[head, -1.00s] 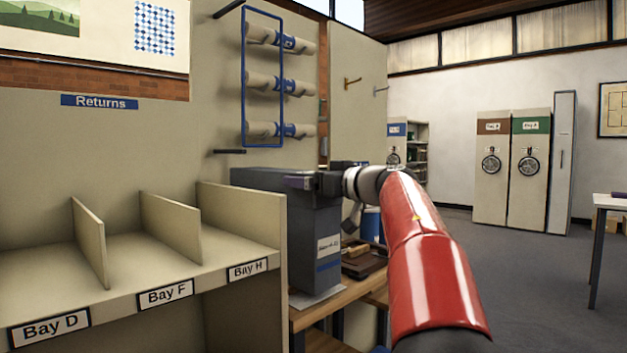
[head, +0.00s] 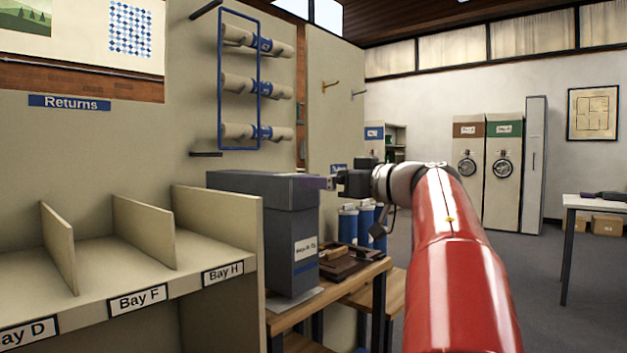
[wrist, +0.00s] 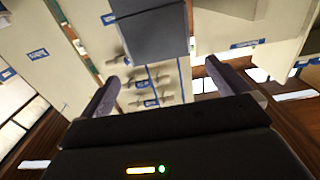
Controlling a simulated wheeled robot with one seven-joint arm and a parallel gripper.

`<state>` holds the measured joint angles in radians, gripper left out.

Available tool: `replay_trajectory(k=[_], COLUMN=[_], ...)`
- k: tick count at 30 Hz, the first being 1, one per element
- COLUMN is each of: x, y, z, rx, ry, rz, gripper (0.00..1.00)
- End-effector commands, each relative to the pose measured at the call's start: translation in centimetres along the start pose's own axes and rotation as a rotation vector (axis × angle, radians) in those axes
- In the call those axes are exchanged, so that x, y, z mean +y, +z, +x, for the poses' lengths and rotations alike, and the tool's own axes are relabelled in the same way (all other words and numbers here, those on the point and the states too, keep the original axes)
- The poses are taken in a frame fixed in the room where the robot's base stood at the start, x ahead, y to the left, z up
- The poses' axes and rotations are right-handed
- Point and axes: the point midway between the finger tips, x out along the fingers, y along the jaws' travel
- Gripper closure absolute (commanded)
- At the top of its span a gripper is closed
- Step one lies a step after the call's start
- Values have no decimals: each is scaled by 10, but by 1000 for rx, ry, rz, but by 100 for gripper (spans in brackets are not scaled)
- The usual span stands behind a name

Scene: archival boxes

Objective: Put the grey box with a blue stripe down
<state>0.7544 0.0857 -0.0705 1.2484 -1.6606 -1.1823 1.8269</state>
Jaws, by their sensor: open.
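The grey box with a blue stripe (head: 292,235) stands upright on a pale sheet on the wooden table, just right of the Bay H compartment. It carries a white label, and the stripe runs low across its face. My gripper (head: 325,183) is open at the upper right edge of the box. In the wrist view the box (wrist: 148,30) lies beyond the fingertips of my gripper (wrist: 163,82), with nothing between the fingers. The far side of the box is hidden.
The Returns shelf (head: 138,300) with bays D, F and H adjoins the box on the left. Dark trays (head: 345,263) and blue canisters (head: 365,222) are right of it. The wooden table (head: 330,290) has little bare room. Open floor lies to the right.

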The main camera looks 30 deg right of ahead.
Motion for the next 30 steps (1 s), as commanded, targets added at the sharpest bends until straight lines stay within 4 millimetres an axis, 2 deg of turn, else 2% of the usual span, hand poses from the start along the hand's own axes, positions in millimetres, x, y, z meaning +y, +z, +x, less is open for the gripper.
replay_trajectory(k=[4, 12, 16, 18, 20, 23, 25, 26, 29, 30], x=[0, -3, -20, -31, -40, -51, -62, -70, -104, -122], y=[-1, -4, -23, -34, -35, -8, 32, 53, 142, 178], z=[-8, -6, 4, 7, 5, -6, -16, -21, -42, -51], rx=[1, 21, 148, 244, 302, 294, 202, 143, -127, -245], ry=[0, 7, 76, 168, 278, 480, 601, 642, 716, 715], rz=[-1, -9, -50, -67, -64, -19, 30, 52, 122, 143], gripper=[0, 0, 0, 0, 0, 0, 0, 0, 0, 0])
